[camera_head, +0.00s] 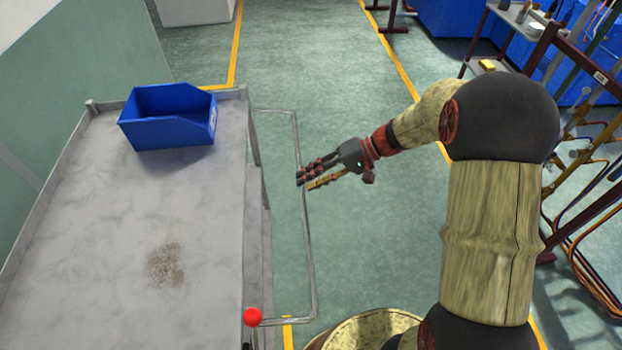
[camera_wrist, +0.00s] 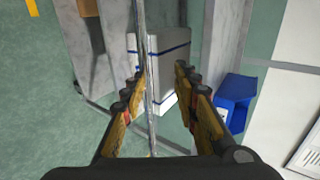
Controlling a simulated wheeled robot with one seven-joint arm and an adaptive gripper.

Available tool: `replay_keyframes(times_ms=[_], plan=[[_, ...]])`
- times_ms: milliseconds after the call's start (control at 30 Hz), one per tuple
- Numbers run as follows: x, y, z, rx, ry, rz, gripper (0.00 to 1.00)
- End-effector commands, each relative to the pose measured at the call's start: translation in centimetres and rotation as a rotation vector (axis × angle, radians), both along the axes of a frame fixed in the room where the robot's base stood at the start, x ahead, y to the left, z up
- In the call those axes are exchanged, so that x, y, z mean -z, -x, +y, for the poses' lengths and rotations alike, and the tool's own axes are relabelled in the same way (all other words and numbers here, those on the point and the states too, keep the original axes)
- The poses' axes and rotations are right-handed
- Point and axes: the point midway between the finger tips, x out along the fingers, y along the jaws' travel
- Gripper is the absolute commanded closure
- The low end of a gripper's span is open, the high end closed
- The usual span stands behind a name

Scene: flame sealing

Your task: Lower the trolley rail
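The trolley rail (camera_head: 308,250) is a thin grey metal bar bent into a long loop. It sticks out from the right side of the grey trolley (camera_head: 95,240) in the head view. My gripper (camera_head: 303,182) is at the middle of the rail's long outer bar, pointing towards the trolley. In the wrist view my gripper (camera_wrist: 160,75) has its fingers spread, and the rail (camera_wrist: 146,45) runs up the picture between them, nearer the left finger. I cannot tell whether a finger touches the bar.
A blue bin (camera_head: 168,118) stands at the trolley's far end; it also shows in the wrist view (camera_wrist: 235,98). A red knob (camera_head: 252,316) sits at the near right corner. A dark red rack (camera_head: 580,190) with hoses stands at right. The green floor between is clear.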

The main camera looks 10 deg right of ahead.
Motion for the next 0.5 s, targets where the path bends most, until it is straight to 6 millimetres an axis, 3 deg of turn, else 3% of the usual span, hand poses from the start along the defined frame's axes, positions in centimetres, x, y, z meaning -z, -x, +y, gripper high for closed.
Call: replay_keyframes(times_ms=[267, 500], plan=[[-0.2, 0.0, -0.3, 0.0, 0.001, -0.001, 0.7], [-2.3, 0.4, -3.4, 0.003, 0.0, -0.003, 0.7]])
